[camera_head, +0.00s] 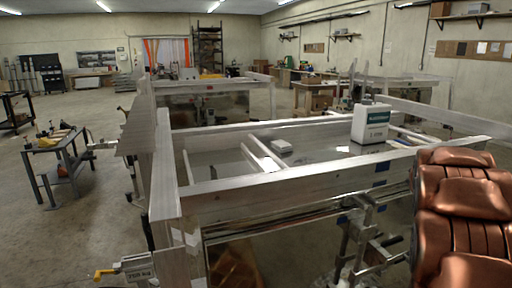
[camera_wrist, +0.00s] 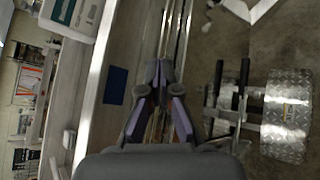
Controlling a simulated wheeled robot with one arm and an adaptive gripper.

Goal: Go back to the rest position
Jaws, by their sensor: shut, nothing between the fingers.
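My gripper (camera_wrist: 161,70) shows in the wrist view, with its purple-grey fingers drawn together and nothing between them. It is beside the long silver side of an aluminium trailer (camera_head: 290,182), apart from the white container (camera_wrist: 75,14) at the upper left. A blue patch (camera_wrist: 116,84) on the trailer side is left of the fingers. I do not make out my gripper in the head view.
In the head view, the white container (camera_head: 371,125) stands on the trailer. A grey work table (camera_head: 66,160) with tools is at the left. A diamond-plate metal part (camera_wrist: 287,115) is right of my gripper. Open concrete floor (camera_head: 85,220) lies at the left.

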